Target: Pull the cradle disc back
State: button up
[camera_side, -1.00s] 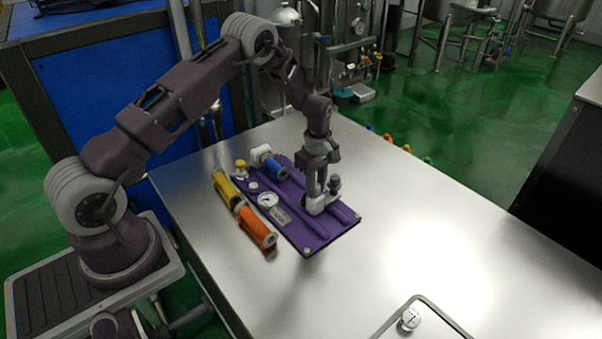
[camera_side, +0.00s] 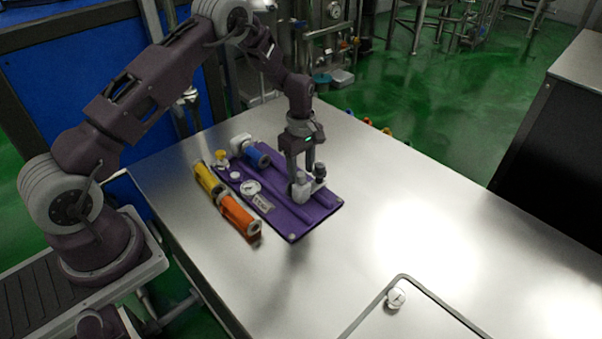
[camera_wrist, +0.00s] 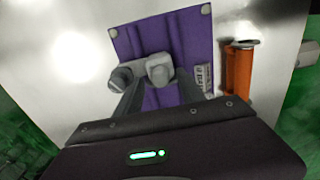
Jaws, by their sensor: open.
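A purple board (camera_side: 290,222) with raised rails lies on the steel table. On it, near the right side, sits a light grey carriage (camera_side: 299,190) with a dark round knob (camera_side: 320,171) beside it. I take this carriage to be the cradle; which part is the disc I cannot tell. My gripper (camera_side: 297,176) points down over the carriage. In the wrist view, my open gripper (camera_wrist: 156,84) has its fingers on either side of the grey post (camera_wrist: 159,74), with the knob (camera_wrist: 121,79) outside the left finger. Whether they touch is unclear.
The table (camera_side: 400,220) is clear to the right.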

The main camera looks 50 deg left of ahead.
notch_tip(320, 180, up, 5)
jog(key=shift+r, duration=0.1)
jog(key=shift+r, duration=0.1)
jog(key=s+d+r+m+t, duration=0.1)
jog(key=s+d+r+m, duration=0.15)
jog(key=s+r, duration=0.4)
jog(key=s+d+r+m+t, duration=0.1)
jog(key=s+d+r+m, duration=0.2)
jog(key=r, duration=0.7)
jog(key=s+d+r+m+t, duration=0.1)
jog(key=s+r+m, duration=0.35)
jog(key=r, duration=0.35)
jog(key=s+d+r+m+t, duration=0.1)
jog(key=s+m, duration=0.3)
jog(key=s, duration=0.5)
jog(key=s+d+r+m+t, duration=0.1)
jog(key=s+m, duration=0.3)
jog(key=s, duration=0.5)
jog(key=shift+s+d+r+t, duration=0.15)
jog(key=shift+s+d+t, duration=0.15)
jog(key=shift+s+d, duration=0.1)
